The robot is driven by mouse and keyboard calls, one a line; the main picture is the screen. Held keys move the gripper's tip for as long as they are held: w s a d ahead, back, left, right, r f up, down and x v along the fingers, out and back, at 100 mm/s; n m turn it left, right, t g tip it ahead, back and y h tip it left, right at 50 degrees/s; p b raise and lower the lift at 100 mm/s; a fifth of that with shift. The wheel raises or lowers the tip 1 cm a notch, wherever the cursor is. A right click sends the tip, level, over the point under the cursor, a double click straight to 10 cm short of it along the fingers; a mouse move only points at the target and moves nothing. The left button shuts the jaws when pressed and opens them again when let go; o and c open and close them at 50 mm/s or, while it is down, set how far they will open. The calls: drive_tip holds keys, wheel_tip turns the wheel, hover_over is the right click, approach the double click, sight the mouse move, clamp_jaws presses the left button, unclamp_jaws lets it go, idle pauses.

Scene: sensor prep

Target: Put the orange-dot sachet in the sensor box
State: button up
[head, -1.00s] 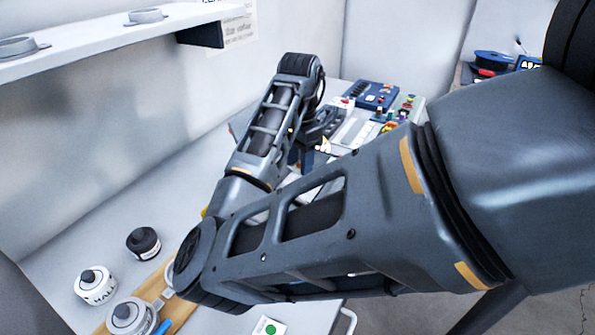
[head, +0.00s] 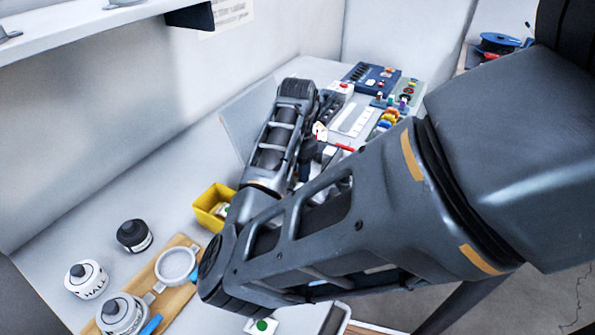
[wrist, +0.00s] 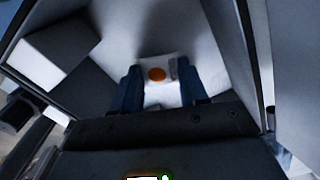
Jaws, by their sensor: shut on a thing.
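The orange-dot sachet, a small white packet with an orange spot (wrist: 157,74), is between the two blue fingers of my gripper (wrist: 160,90) in the wrist view. My gripper is shut on it. Grey walls (wrist: 243,60) stand around the fingers, seemingly the inside of the sensor box, with a white block (wrist: 52,52) at the left. Whether the sachet touches the floor below, I cannot tell. In the head view my forearm hides most of the box and the fingers; a pale upright panel (head: 237,125), perhaps its lid, shows left of my arm.
A yellow bin (head: 205,208) holds a green-dot sachet. Another green-dot sachet (head: 262,326) lies at the front edge. Jars, including a black one (head: 134,236), stand at the left by a wooden board (head: 172,303). A blue device (head: 372,78) stands at the back.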

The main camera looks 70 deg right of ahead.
drive_tip(key=shift+f, duration=0.45)
drive_tip(key=shift+f, duration=0.15)
drive_tip(key=o, duration=1)
